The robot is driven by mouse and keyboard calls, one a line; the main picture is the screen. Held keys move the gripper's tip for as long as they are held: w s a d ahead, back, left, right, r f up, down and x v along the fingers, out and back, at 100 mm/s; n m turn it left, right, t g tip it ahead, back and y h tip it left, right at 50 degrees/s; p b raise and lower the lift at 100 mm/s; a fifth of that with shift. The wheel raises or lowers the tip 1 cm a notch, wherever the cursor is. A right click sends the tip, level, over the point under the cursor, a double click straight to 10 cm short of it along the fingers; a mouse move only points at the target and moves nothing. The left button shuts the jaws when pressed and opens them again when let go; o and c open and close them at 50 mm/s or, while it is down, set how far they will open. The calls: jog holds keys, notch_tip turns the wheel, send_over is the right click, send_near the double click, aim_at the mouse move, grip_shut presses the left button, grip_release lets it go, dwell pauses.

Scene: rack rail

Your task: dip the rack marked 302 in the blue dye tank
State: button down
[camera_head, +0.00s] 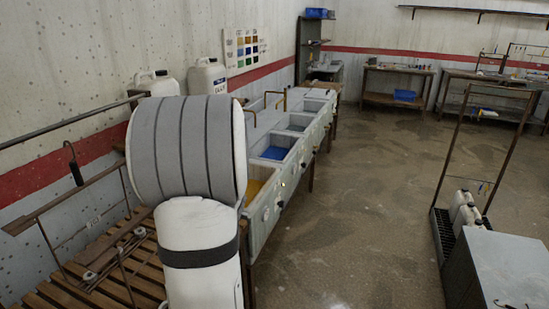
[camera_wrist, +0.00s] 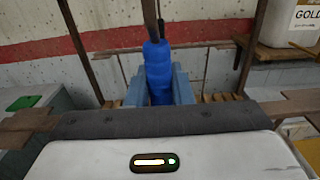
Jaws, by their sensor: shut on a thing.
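In the wrist view my gripper (camera_wrist: 158,90) is shut on a blue grip (camera_wrist: 158,68) on a dark upright rod, with one blue-grey finger on each side. The rod's top is out of view. I cannot read a number on what I hold, so I cannot tell whether it is the rack marked 302. In the head view my arm hides the gripper and the grip. The blue dye tank (camera_head: 274,153) shows there, in the row of tanks to the right of my arm, with blue liquid inside.
A wooden-barred rack (camera_head: 93,212) with a small unreadable tag stands over a slatted bench (camera_head: 48,293) at left. A black-gripped hook (camera_head: 74,169) is near it. The floor (camera_head: 350,190) right of the tanks is clear.

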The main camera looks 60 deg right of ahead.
jog(key=shift+r+p, duration=1.2)
jog(key=shift+r, duration=0.95)
jog(key=shift+s+f, duration=0.1)
jog(key=s+a+b, duration=0.4)
jog(key=s+a, duration=0.2)
jog(key=s, duration=0.3)
jog(key=s+a+b, duration=0.5)
jog(key=s+a, duration=0.2)
jog(key=s, duration=0.3)
jog(key=shift+s+a, duration=0.3)
